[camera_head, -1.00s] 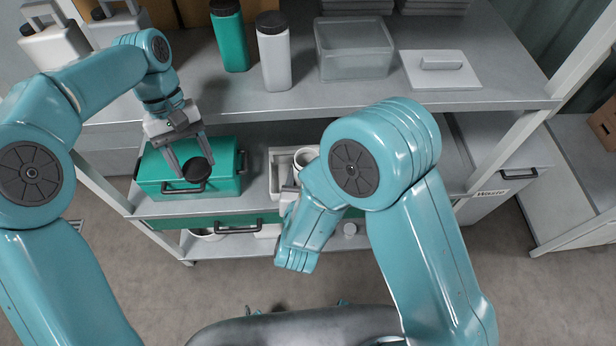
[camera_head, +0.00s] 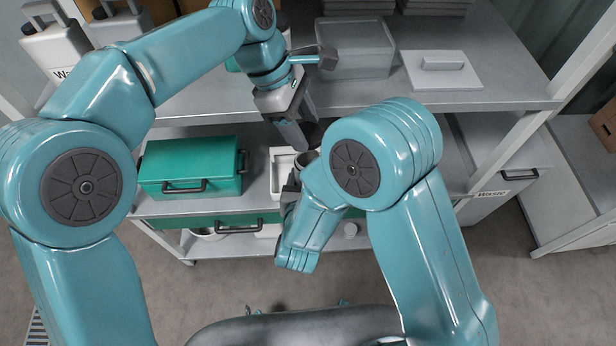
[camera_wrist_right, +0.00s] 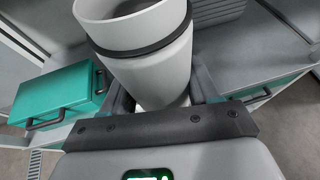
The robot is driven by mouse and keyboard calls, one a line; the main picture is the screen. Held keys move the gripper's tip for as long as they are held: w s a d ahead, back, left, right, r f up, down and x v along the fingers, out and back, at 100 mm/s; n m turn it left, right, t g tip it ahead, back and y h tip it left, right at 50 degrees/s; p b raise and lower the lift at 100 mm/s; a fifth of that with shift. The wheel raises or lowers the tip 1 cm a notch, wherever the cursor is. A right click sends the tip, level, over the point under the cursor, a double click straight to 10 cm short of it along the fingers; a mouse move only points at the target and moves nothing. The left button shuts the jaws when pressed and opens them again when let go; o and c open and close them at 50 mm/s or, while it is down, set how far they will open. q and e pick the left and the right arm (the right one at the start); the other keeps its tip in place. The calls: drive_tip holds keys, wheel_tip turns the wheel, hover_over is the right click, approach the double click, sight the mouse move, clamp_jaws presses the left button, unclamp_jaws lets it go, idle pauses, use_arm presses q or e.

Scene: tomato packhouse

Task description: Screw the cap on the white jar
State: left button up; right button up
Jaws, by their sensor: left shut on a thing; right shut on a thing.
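The white jar (camera_wrist_right: 165,70) fills the top middle of the right wrist view. It has a dark ring around its upper part, and its mouth is open with no cap on it. My right gripper (camera_wrist_right: 165,100) is shut around the jar's lower part. My left gripper (camera_head: 304,118) points down near the jar's mouth, shut on the black cap (camera_head: 312,136). The cap is partly hidden, and I cannot tell how large the gap to the jar is.
A green toolbox (camera_head: 190,168) stands on the lower shelf, left of a white bin (camera_head: 281,178). The upper shelf (camera_head: 440,98) holds a clear container (camera_head: 362,62) and a white lid (camera_head: 440,70). Its front edge lies close to my left gripper.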

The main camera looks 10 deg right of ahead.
sight(302, 159)
use_arm(q)
drive_tip(key=shift+f, duration=2)
drive_tip(key=shift+f, duration=0.9)
drive_tip(key=shift+f, duration=0.55)
drive_tip(key=m+y, duration=0.2)
drive_tip(key=m, duration=0.4)
drive_tip(key=d+m+g+y, duration=0.1)
drive_tip(key=m+y, duration=0.1)
drive_tip(key=m, duration=0.5)
drive_tip(key=m+g+y, duration=0.1)
drive_tip(key=m+y, duration=0.1)
drive_tip(key=m, duration=0.4)
drive_tip(key=shift+w+d+f, duration=0.1)
drive_tip(key=shift+w+d, duration=0.2)
